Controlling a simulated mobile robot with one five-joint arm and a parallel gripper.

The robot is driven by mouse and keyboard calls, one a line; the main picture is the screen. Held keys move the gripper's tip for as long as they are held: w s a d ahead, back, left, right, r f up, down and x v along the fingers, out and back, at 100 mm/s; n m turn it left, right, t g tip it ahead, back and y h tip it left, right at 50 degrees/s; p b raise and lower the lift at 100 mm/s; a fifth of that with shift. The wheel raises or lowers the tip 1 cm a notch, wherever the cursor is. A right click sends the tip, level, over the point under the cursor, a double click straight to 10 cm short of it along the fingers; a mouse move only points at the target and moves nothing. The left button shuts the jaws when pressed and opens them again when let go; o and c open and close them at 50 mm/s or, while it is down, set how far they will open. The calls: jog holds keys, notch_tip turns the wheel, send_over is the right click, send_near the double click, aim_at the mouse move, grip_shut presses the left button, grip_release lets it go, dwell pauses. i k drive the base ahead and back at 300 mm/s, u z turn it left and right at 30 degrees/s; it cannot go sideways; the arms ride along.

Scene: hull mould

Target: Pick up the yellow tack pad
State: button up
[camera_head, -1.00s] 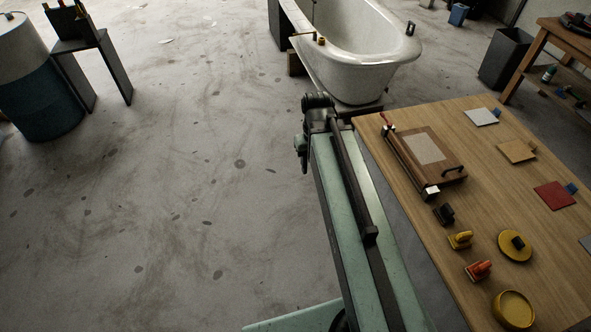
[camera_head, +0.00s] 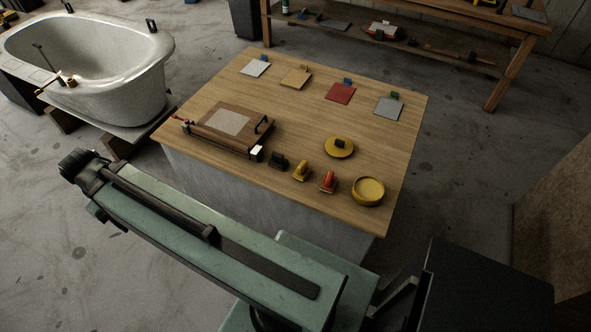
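A small yellow pad with a raised grip (camera_head: 301,171), which looks like the yellow tack pad, sits near the front edge of the wooden table. It stands between a black block (camera_head: 278,160) and an orange-red gripped pad (camera_head: 328,181). A round yellow disc with a dark knob (camera_head: 339,147) lies behind it to the right. A yellow round dish (camera_head: 368,190) is near the front right corner. My green arm stretches across the lower left, apart from the table objects. I cannot make out gripper fingers in the frame.
The wooden table top (camera_head: 385,150) also bears a brown framed board (camera_head: 228,128) and flat squares: white (camera_head: 255,68), tan (camera_head: 296,78), red (camera_head: 340,93) and grey (camera_head: 389,108). A white tub (camera_head: 85,75) stands left. A shelved bench (camera_head: 410,50) is behind. Floor is open at right.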

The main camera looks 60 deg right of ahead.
aim_at(302, 172)
jog(key=z, duration=2.05)
